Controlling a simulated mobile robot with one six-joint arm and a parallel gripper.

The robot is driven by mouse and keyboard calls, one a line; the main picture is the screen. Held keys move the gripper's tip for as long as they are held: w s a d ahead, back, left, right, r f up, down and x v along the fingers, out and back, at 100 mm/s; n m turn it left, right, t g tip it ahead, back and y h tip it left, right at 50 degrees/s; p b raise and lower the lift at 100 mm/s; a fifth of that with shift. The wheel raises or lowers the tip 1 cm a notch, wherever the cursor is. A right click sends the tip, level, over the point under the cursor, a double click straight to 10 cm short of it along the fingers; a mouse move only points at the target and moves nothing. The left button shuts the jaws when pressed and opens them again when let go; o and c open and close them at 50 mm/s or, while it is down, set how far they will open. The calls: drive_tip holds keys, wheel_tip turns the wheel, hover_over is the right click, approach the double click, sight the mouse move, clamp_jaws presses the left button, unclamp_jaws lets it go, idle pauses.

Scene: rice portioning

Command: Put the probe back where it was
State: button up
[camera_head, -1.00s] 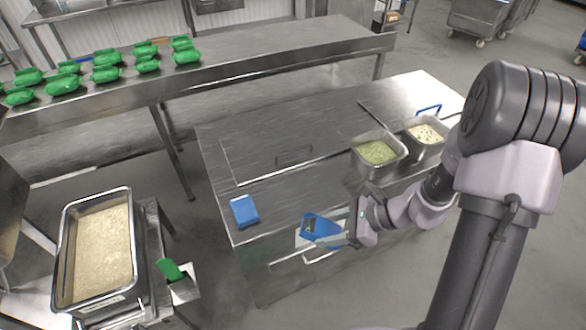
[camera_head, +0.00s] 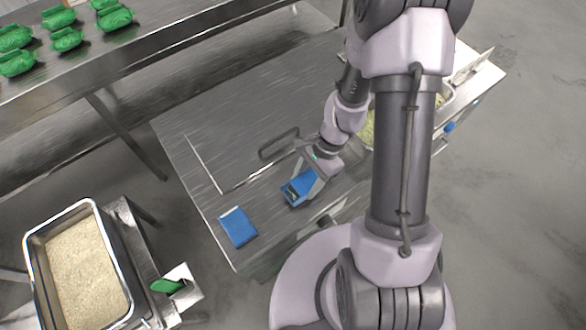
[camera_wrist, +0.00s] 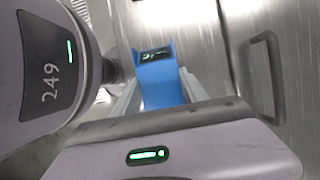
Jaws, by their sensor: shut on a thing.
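The probe (camera_head: 298,188) is a blue handheld device with a small dark display. My gripper (camera_head: 308,179) is shut on it, above the front part of the steel counter. In the wrist view the probe (camera_wrist: 158,82) sits between my two fingers, its display facing up. I cannot tell whether it touches the counter. A flat blue item (camera_head: 238,228) with a pale edge lies on the counter's front left corner, to the left of the probe and apart from it. The probe's tip is not clearly visible.
The steel counter (camera_head: 215,120) has a lid handle (camera_head: 279,144) just behind my gripper. A food pan (camera_head: 368,130) is partly hidden by my arm. A rice pan (camera_head: 92,212) stands at lower left, with a green-handled tool (camera_head: 167,286) beside it. Green packs (camera_head: 66,39) lie on the back table.

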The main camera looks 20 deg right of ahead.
drive_tip(key=f+b, duration=0.3)
drive_tip(key=shift+s+d+f, duration=0.1)
drive_tip(key=shift+s+f, duration=0.2)
drive_tip(key=shift+f, duration=0.05)
drive_tip(key=shift+r, duration=0.15)
drive_tip(key=shift+c, duration=0.8)
drive_tip(key=o, duration=1.5)
